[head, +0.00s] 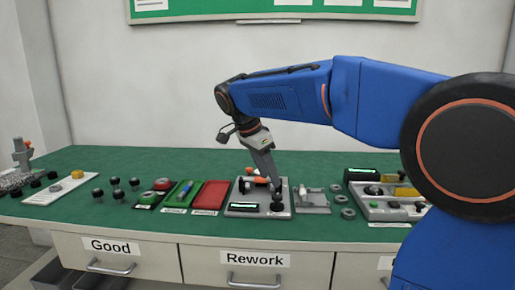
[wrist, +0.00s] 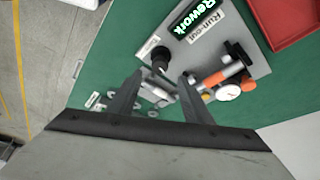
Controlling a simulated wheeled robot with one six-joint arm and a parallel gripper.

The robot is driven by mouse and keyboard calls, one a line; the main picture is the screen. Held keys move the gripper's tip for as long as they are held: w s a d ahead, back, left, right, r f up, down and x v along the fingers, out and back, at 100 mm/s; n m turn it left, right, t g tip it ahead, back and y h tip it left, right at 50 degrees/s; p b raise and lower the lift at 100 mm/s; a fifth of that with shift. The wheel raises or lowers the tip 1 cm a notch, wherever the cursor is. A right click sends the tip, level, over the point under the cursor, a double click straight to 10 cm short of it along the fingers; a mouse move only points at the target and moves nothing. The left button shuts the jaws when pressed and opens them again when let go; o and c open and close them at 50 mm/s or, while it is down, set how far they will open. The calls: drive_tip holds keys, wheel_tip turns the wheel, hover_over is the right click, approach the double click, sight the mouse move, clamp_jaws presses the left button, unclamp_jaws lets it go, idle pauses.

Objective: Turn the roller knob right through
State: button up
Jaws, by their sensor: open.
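The roller knob is a black round knob at one corner of the grey run-out fixture (head: 235,210). It shows in the head view (head: 277,204) just below my gripper (head: 275,184), and in the wrist view (wrist: 160,57) roughly between and slightly beyond the two fingertips (wrist: 161,75). My gripper is open and points down, with nothing held. Whether a finger touches the knob I cannot tell. The fixture's display (wrist: 187,17) reads "Rework".
A red tray (head: 210,195) and a green tray (head: 180,192) stand left of the fixture. A grey stand (head: 312,201) and several rings (head: 347,212) lie to its right. Bare green bench top (head: 180,226) shows along the front, above drawers marked "Good" and "Rework".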

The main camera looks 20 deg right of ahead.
drive_tip(key=v, duration=1)
